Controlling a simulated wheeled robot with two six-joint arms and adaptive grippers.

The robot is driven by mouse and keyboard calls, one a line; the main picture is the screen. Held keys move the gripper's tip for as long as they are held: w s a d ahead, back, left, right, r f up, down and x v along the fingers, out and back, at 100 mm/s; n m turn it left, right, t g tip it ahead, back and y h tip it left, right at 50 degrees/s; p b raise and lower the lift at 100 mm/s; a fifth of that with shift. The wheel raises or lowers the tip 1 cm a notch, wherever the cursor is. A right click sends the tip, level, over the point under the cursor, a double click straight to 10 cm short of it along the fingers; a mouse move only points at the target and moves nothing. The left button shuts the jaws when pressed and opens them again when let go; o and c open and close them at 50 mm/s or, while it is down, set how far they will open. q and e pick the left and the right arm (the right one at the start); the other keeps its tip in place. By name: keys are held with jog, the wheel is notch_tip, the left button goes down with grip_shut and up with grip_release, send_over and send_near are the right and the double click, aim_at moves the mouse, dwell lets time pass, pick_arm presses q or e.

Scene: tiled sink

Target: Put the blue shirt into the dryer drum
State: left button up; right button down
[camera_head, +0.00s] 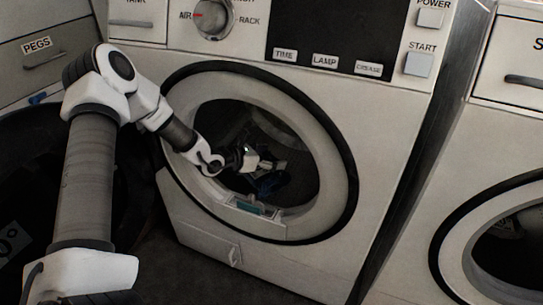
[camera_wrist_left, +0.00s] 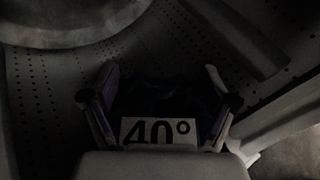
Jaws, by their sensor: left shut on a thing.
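My left gripper (camera_head: 258,163) reaches through the round opening of the dryer drum (camera_head: 285,125) and is inside it. It is shut on a dark blue cloth, the blue shirt (camera_head: 270,183), which hangs in the lower part of the opening. In the left wrist view, the dark shirt (camera_wrist_left: 165,92) lies between the two fingers, with a white "40°" label (camera_wrist_left: 158,131) in front of it. Perforated drum walls (camera_wrist_left: 45,90) surround it. The shirt's full shape is hidden in the dark. My right gripper is in neither view.
The dryer's pale door ring (camera_head: 335,165) surrounds the opening, with a small teal-marked part (camera_head: 250,205) at its lower rim. A dark object with a partly visible degree label (camera_head: 14,243) is at lower left. Another machine (camera_head: 500,150) stands to the right.

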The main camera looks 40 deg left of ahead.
pick_arm(q)
jog(key=shift+f, duration=0.35)
jog(key=o, duration=0.9)
jog(key=shift+f, duration=0.1)
jog(key=shift+o, duration=1)
notch_tip(320, 180, up, 10)
jog(key=shift+r, duration=0.15)
